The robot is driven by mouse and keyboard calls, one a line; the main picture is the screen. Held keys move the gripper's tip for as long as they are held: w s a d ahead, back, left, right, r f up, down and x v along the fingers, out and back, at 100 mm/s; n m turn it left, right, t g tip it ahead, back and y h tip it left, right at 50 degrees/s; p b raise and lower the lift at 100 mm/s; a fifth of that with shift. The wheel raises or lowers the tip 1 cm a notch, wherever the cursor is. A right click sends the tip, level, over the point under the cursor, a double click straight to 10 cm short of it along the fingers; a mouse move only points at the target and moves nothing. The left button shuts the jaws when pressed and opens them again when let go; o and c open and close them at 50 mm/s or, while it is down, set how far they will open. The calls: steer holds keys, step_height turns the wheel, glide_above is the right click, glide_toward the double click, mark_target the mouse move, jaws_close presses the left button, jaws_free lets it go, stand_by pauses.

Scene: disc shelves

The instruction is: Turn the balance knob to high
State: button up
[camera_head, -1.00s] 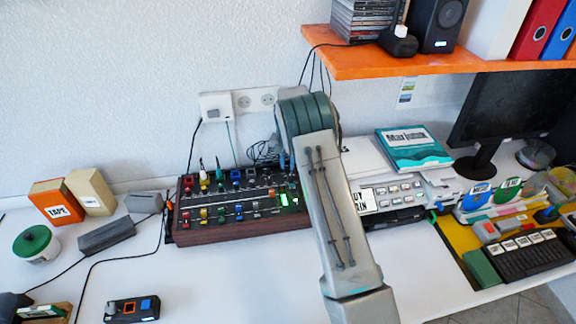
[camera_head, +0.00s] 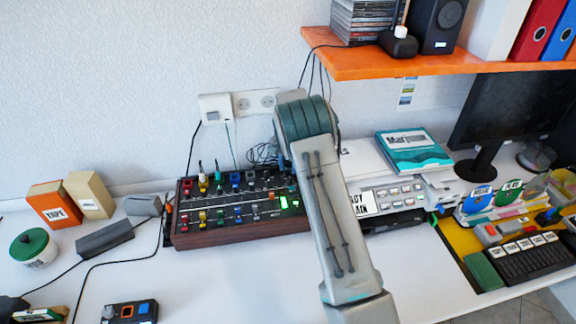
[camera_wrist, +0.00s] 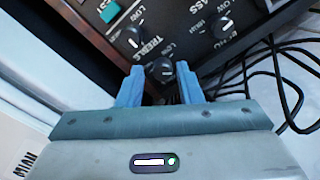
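The black console (camera_head: 240,222) with reddish-brown wooden sides lies on the desk; my arm covers its right end in the head view. In the wrist view its dark panel (camera_wrist: 185,22) has black knobs with white pointer lines and HIGH and LOW marks. One knob (camera_wrist: 160,71) lies between the fingertips of my gripper (camera_wrist: 160,84). The fingers are apart on either side of it, with small gaps showing. Another knob (camera_wrist: 222,26) is up and to the right, and the TREBLE knob (camera_wrist: 133,36) is up and to the left. I cannot clearly read which label says balance.
Black cables (camera_wrist: 285,75) lie right of the panel in the wrist view. A white device with buttons (camera_head: 385,195) is right of my arm. An orange shelf (camera_head: 400,62) overhangs the back right. The front middle of the desk is clear.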

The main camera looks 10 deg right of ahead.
steer(key=shift+w+a+r, duration=0.1)
steer(key=shift+a, duration=0.15)
